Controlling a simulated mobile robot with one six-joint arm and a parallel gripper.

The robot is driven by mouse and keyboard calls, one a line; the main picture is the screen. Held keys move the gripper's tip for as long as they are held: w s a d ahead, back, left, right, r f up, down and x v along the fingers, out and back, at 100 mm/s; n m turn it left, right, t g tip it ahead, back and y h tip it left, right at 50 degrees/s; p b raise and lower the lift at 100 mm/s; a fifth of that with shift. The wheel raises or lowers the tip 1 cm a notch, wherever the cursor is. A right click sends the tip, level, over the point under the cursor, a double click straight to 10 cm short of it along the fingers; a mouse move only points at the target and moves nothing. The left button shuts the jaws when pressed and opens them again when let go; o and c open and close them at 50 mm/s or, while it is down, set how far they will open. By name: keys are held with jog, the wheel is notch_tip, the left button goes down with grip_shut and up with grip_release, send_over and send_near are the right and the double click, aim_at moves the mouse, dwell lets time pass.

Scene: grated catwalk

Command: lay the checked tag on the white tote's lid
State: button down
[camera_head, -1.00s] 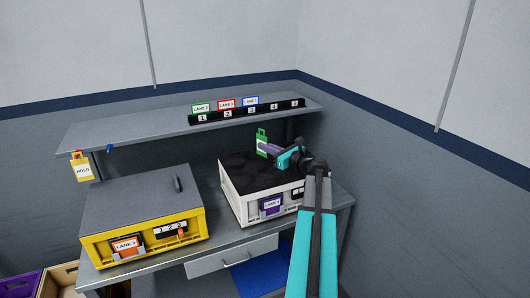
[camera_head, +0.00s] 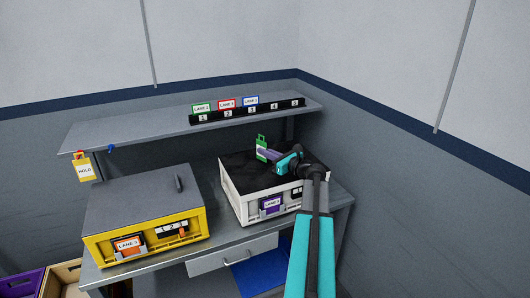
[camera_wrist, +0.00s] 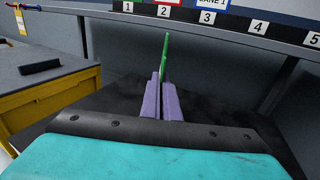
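The white tote (camera_head: 234,203) stands on the bench at right, with a black lid (camera_head: 237,165) on top. The green tag (camera_head: 261,149) hangs upright in my gripper (camera_head: 267,154), over the lid. In the wrist view my gripper's purple fingers (camera_wrist: 161,100) are shut on the green tag (camera_wrist: 165,58), which shows edge-on as a thin strip. Its face and any check mark are too small to read. I cannot tell whether its lower edge touches the lid.
A yellow tote (camera_head: 150,246) with a grey lid stands to the left on the bench. A shelf (camera_head: 160,131) runs behind with several numbered slots and lane cards. A yellow HOLD tag (camera_head: 85,170) hangs at the shelf's left end. The black lid around the tag looks clear.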

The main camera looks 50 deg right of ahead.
jog(key=shift+f, duration=0.3)
jog(key=shift+f+b, duration=0.4)
jog(key=shift+f, duration=0.2)
jog(key=c, duration=2)
grip_release()
jog(key=shift+c, duration=0.2)
jog(key=shift+r, duration=0.15)
jog(key=shift+r+p, duration=0.45)
jog(key=shift+r, duration=0.05)
jog(key=shift+s+f, duration=0.1)
jog(key=shift+s, duration=0.25)
jog(key=s+b, duration=0.1)
jog(key=s, duration=0.2)
jog(key=s+b, duration=0.1)
jog(key=s, duration=0.3)
jog(key=s+b, duration=0.1)
jog(key=s, duration=0.3)
jog(key=shift+s+r+b, duration=0.2)
jog(key=shift+r+b, duration=0.05)
jog(key=shift+b, duration=0.15)
